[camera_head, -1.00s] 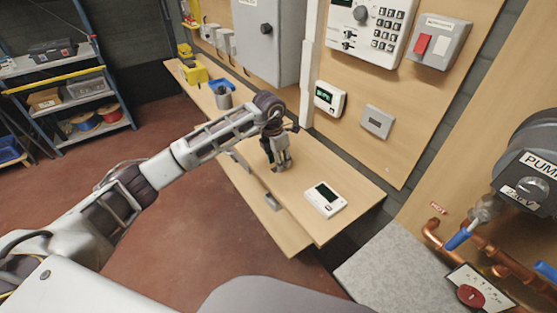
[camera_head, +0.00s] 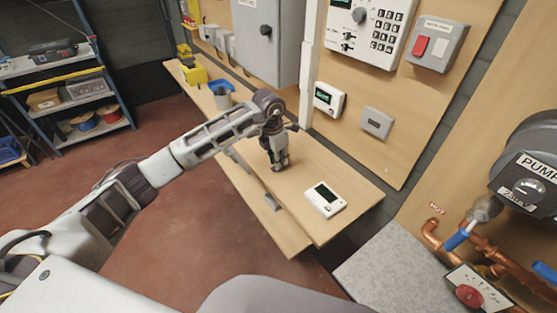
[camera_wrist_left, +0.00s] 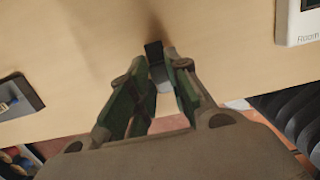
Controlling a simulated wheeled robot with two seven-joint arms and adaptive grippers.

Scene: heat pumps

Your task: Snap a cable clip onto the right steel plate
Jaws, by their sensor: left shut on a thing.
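My left gripper (camera_head: 279,165) is over the wooden bench, pointing down. In the left wrist view its fingertips (camera_wrist_left: 166,66) are close together on a small dark piece, which looks like the cable clip (camera_wrist_left: 154,50). Its full shape is partly hidden by the fingers. A small grey plate (camera_head: 272,202) is at the bench's front edge, to the front of the gripper; it looks like the right steel plate. A light grey patch (camera_wrist_left: 161,85) shows between the fingers; I cannot tell whether it is that plate. My right gripper is not in view.
A white thermostat unit (camera_head: 325,199) lies on the bench (camera_head: 345,185) to the right of the gripper. A grey tray-like part (camera_wrist_left: 18,97) shows at left in the wrist view. A cup (camera_head: 222,97) and yellow items (camera_head: 194,73) stand farther back. Wall panels rise behind.

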